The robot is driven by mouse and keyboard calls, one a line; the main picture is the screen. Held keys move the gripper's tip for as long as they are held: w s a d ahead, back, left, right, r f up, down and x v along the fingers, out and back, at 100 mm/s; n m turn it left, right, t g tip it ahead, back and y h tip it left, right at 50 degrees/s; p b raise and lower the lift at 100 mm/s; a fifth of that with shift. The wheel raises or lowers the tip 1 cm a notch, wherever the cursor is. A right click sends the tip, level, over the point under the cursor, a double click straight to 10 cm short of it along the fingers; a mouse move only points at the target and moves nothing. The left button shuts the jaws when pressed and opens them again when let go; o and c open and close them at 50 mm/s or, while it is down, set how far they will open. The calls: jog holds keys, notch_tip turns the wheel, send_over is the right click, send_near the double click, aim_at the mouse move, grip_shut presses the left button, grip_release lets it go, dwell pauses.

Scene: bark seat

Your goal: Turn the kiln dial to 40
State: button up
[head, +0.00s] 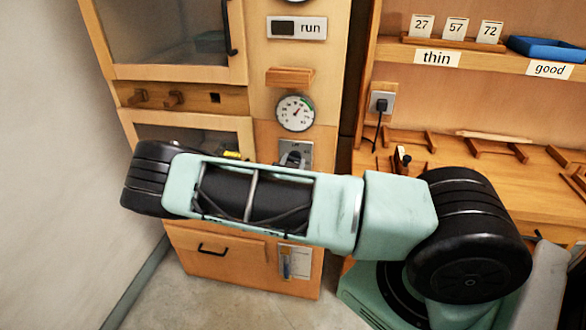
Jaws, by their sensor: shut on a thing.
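The kiln front (260,60) is a wooden cabinet with a glazed door at left and a control panel.
A "run" sign (296,28) and a small wooden ledge (290,77) sit above the dial. At right, a shelf (480,55) holds number cards and a blue tray (546,48), over a workbench (470,180) with wooden racks. A wall (50,150) bounds the left.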

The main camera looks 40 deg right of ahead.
jog(key=n+b, duration=0.5)
jog(key=n, duration=0.3)
jog(key=shift+n, duration=0.3)
jog(key=shift+b, duration=0.3)
jog(key=o, duration=1)
jog(key=shift+a, duration=0.1)
jog(key=b+v, duration=0.3)
jog(key=v, duration=1.4)
jog(key=shift+s+a, duration=0.1)
jog(key=shift+s, duration=0.05)
